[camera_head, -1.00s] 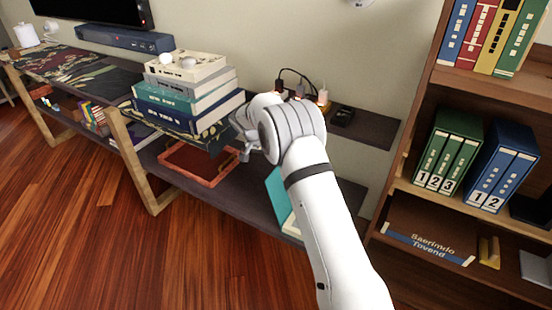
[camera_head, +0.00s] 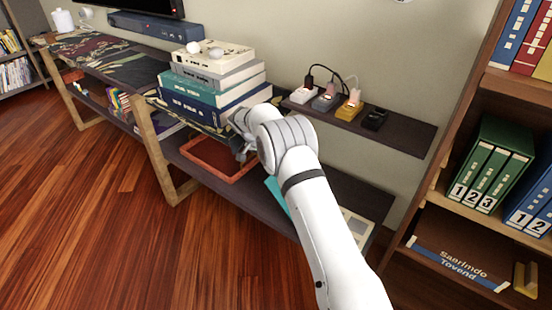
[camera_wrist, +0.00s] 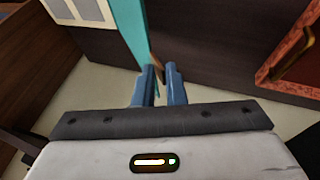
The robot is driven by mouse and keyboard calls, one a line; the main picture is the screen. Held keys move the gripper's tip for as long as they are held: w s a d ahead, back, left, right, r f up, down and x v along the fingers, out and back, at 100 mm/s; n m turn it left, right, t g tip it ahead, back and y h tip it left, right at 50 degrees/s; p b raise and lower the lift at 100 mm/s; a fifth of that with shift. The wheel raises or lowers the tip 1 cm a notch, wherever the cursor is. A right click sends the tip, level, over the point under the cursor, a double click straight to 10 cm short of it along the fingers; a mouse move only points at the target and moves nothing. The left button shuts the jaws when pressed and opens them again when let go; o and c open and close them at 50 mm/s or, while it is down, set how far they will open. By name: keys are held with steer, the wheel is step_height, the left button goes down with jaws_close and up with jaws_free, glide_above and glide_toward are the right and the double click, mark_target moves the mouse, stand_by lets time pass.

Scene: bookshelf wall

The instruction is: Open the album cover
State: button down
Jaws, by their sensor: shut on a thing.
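The album shows a teal cover (camera_head: 277,189) beside my arm in the head view, and a pale page with square panels (camera_head: 356,226) to the right of the arm. My arm hides the part between them. In the wrist view the teal cover (camera_wrist: 131,28) stands out as a narrow strip running down to my blue fingertips. My gripper (camera_wrist: 159,78) is shut on its edge. The pale page (camera_wrist: 75,10) lies to the left of the strip. In the head view my gripper (camera_head: 243,150) is partly hidden by my wrist.
A red-brown tray (camera_head: 245,171) lies on the lower shelf to the left, close to my gripper. A stack of books (camera_head: 215,88) stands behind it. A narrow shelf (camera_head: 400,136) with plugs is on the wall. A bookcase (camera_head: 437,185) stands at the right.

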steer(key=shift+d+f, duration=0.1)
steer(key=shift+f, duration=0.05)
steer(key=c, duration=1.6)
jaws_free()
steer(key=shift+c, duration=0.2)
steer(key=p+v, duration=0.1)
steer(key=v, duration=0.7)
steer(key=shift+p, duration=0.3)
